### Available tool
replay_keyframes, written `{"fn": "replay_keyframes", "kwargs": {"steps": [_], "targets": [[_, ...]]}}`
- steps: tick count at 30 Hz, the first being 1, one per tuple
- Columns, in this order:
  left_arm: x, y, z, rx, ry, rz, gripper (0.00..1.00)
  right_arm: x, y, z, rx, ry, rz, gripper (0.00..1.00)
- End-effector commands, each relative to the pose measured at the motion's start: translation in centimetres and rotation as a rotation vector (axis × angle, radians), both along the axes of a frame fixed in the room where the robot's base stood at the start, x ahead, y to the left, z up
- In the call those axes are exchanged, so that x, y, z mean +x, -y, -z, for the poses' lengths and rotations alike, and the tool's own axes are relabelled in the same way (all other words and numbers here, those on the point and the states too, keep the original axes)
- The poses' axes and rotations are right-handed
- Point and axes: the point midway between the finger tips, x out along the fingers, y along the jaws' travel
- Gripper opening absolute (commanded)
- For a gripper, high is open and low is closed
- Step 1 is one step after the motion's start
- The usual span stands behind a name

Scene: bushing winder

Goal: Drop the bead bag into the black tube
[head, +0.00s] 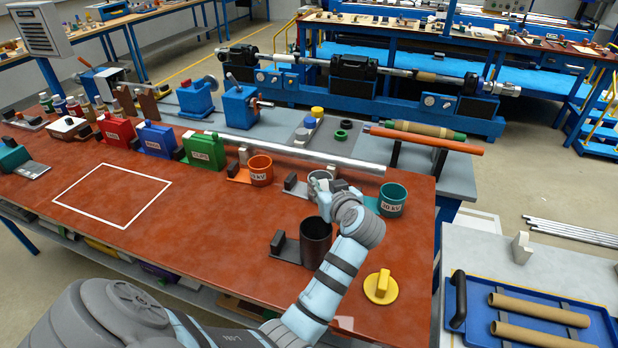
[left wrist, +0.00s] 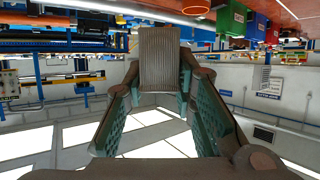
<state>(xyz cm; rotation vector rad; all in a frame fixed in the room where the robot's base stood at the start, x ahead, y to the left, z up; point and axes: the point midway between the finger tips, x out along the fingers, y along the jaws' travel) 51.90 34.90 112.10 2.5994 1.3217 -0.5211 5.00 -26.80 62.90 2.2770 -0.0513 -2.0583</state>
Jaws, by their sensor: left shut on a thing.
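The black tube (head: 316,241) stands upright and open-topped on the red-brown table, beside a dark block on a plate. My left gripper (head: 333,186) is above the table, behind the black tube, close to a grey cup (head: 320,177). In the left wrist view, my left gripper (left wrist: 160,85) is shut on a grey ribbed piece (left wrist: 158,58) between its two fingers. I cannot tell whether this piece is the bead bag; no other bag shows. My right gripper is not in view.
An orange cup (head: 260,171) and a green cup (head: 392,200) stand on either side of the grey cup. A yellow round piece (head: 381,287) lies right of the black tube. A long metal bar (head: 290,151) lies behind the cups. A white outlined area (head: 107,200) at left is clear.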

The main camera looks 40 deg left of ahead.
Motion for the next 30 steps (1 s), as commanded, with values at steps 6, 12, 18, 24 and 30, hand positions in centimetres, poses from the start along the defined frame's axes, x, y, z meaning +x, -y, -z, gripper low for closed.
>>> {"fn": "replay_keyframes", "kwargs": {"steps": [6,12,18,24,30], "targets": [[-3.3,-2.0,-0.1,0.001,0.001,-0.245,0.01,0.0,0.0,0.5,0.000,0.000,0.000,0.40],[-3.4,-2.0,2.8,0.002,0.000,-0.248,0.01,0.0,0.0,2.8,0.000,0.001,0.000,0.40],[-3.3,-2.0,5.5,0.003,0.002,-0.246,0.01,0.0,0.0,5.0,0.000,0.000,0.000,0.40],[-3.3,-2.1,5.5,0.003,0.003,-0.245,0.01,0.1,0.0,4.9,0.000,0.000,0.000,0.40],[-3.3,-2.1,5.4,0.003,0.002,-0.245,0.43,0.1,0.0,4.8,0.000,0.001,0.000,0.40]]}}
